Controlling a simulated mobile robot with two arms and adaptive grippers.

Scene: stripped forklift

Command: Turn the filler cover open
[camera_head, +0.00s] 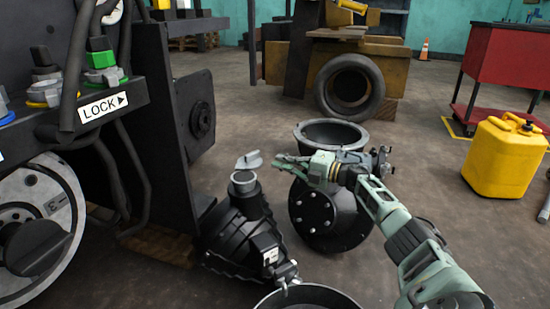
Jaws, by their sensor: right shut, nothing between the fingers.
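The filler cover (249,160) is a small grey lid in the middle of the head view. It stands tilted up above the round grey rim of the filler neck (243,183), on top of a ribbed black housing (236,236). How it joins the neck is too small to tell. My right gripper (282,162) comes in from the lower right. Its fingers are shut and empty, pointing left just to the right of the cover, with a small gap showing. My left gripper does not show.
A black bolted drum (325,212) with an open top stands behind and below my right gripper. The forklift body with its LOCK label (104,107) fills the left. A yellow canister (505,157) and red cart (507,59) stand right. Open floor lies between.

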